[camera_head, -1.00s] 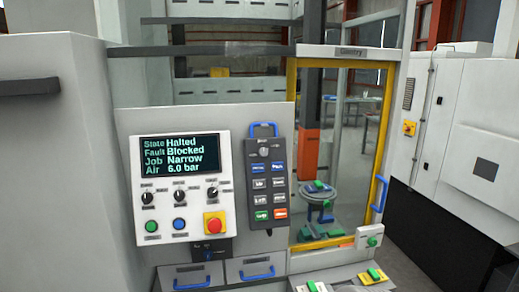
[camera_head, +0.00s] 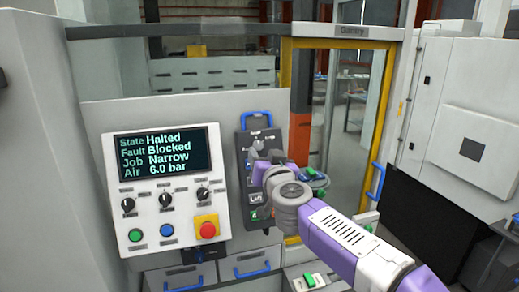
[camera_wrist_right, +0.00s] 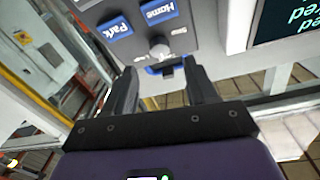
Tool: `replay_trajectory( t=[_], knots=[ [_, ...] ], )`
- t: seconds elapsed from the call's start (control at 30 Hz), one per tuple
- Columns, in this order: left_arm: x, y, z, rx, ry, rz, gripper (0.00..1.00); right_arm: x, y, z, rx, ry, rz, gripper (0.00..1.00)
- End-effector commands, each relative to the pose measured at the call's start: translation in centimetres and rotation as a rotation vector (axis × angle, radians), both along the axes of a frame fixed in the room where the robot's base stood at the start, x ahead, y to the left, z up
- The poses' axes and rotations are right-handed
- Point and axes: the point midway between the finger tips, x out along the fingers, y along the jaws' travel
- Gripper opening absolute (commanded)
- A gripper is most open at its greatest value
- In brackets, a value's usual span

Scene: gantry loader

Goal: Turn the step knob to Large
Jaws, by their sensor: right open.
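A dark grey pendant (camera_head: 243,146) with a blue top handle (camera_head: 257,119) hangs right of the screen panel. In the right wrist view, the pendant appears upside down, with a round grey knob (camera_wrist_right: 159,48) near blue Park (camera_wrist_right: 115,27) and Home (camera_wrist_right: 158,11) buttons. Small labels flank the knob; I cannot read them or its setting. My right gripper (camera_head: 262,158) is in front of the pendant's upper part and hides much of it. In the wrist view its fingers (camera_wrist_right: 162,85) are open and empty, with the knob beyond the gap. My left gripper is out of view.
The white control panel (camera_head: 112,160) has three black knobs, green and blue buttons and a red stop button (camera_head: 207,229). Its screen (camera_head: 163,154) reads Halted, Blocked, Narrow, 6.0 bar. A yellow-framed door (camera_head: 286,70) stands right of the pendant. Blue-handled drawers (camera_head: 252,263) are below.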

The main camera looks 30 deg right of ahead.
Motion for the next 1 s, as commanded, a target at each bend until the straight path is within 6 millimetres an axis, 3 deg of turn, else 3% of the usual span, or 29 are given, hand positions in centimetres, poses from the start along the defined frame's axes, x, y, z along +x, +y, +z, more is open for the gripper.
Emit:
replay_trajectory(
  t=[0.1,0.3,0.7,1.0],
  knots=[
    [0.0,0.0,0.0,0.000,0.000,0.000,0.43,1.9,-0.6,-0.2,0.003,0.002,0.001,0.57],
    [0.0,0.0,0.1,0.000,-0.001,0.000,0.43,3.9,-1.2,-0.1,0.001,0.002,0.000,0.57],
    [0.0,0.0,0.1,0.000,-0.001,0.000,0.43,4.5,-1.4,-0.1,0.000,0.002,-0.001,0.55],
    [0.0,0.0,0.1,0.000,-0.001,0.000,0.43,4.5,-1.4,-0.1,0.000,0.002,0.000,0.09]
  ],
)
